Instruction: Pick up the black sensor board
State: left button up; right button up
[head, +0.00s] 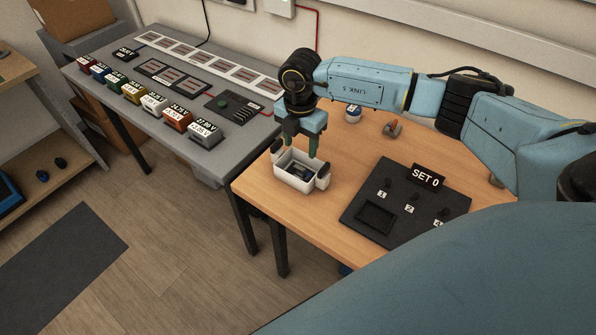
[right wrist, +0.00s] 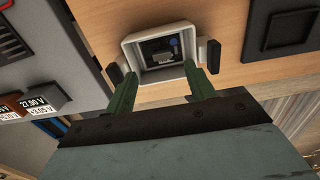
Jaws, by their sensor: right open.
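A small dark board, which looks like the black sensor board (head: 295,175), lies inside a white open box (head: 290,184) with black side handles. In the right wrist view the board (right wrist: 161,49) shows inside the box (right wrist: 163,75), with a blue part at its upper right. My right gripper (head: 300,152) is open and empty, pointing down just above the box. In the right wrist view its green fingertips (right wrist: 160,72) are apart, near the box's near corners. Whether they touch the box is unclear. My left gripper is not in view.
A black panel (head: 354,215) with a "SET 0" sign (head: 425,177) lies to the right on the wooden table (head: 262,190). An orange-grey item (head: 392,128) and a small white item (head: 353,114) stand behind. A grey table (head: 230,150) with several labelled blocks is at left.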

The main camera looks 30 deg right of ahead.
aim_at(299, 171)
jog(key=shift+f, duration=1)
jog(key=shift+s+f, duration=0.1)
jog(key=shift+f, duration=0.6)
notch_tip(299, 171, down, 4)
jog(key=shift+r+b, duration=0.2)
jog(key=shift+b, duration=0.2)
jog(key=shift+f, duration=0.2)
jog(key=shift+c, duration=0.3)
jog(key=c, duration=0.7)
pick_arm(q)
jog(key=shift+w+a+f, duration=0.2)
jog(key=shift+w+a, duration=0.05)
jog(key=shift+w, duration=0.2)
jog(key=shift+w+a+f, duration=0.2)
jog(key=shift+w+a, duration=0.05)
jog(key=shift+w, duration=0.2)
pick_arm(e)
jog(key=c, duration=0.3)
